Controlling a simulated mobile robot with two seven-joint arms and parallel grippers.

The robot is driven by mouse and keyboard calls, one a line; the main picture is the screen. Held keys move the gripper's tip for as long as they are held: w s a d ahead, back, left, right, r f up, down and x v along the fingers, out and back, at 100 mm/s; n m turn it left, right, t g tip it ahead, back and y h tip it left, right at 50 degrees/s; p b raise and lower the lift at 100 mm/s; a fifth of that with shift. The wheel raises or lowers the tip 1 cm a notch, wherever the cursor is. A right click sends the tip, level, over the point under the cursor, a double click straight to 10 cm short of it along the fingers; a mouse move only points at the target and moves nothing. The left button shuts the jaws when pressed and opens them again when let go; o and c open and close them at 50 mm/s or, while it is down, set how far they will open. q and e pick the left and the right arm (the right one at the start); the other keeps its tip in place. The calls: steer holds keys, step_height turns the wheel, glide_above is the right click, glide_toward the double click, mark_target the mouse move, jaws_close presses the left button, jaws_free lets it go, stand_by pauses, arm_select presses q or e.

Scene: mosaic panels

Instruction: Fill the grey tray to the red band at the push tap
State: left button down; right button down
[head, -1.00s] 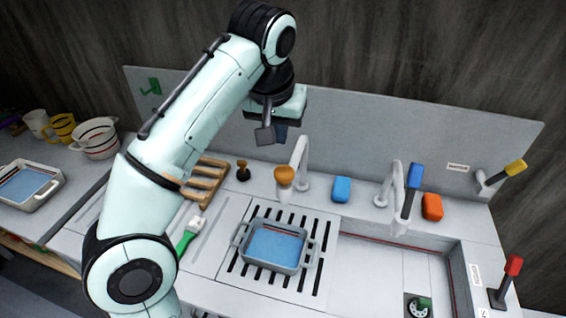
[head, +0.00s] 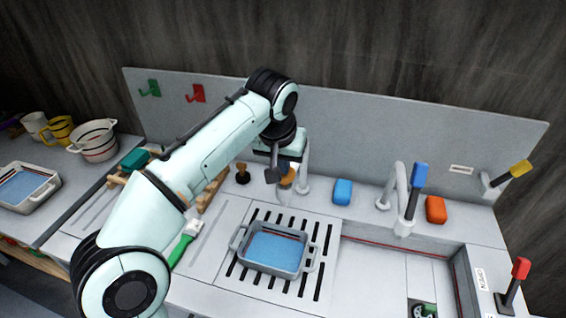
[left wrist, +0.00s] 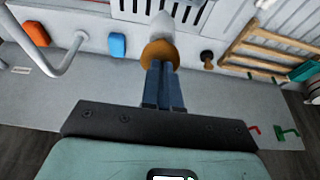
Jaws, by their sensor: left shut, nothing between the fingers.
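The grey tray (head: 236,243) stands level on the slotted drain grid below the push tap, with blue water in it. A thin reddish line shows at the water's far edge; I cannot tell the exact level against it. The push tap (head: 303,172) has a pale curved spout and an orange knob, partly hidden by my gripper. In the left wrist view the orange knob (left wrist: 158,53) lies right at my blue fingertips. My left gripper (left wrist: 163,68) is shut and empty, at the knob; contact is unclear. My right gripper is out of view.
A blue block (head: 342,191) and a blue-handled tap (head: 408,200) stand to the right, beside an orange block (head: 436,209). A sink basin (head: 395,275) lies at front right. A wooden rack (head: 212,190) and green brush (head: 184,243) are left. Another tray (head: 50,190) stands far left.

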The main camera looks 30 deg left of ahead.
mark_target(285, 177)
arm_select(q)
step_height(285, 177, down, 2)
steer(key=shift+f+b, duration=0.1)
steer(key=shift+b, duration=0.3)
steer(key=shift+s, duration=0.15)
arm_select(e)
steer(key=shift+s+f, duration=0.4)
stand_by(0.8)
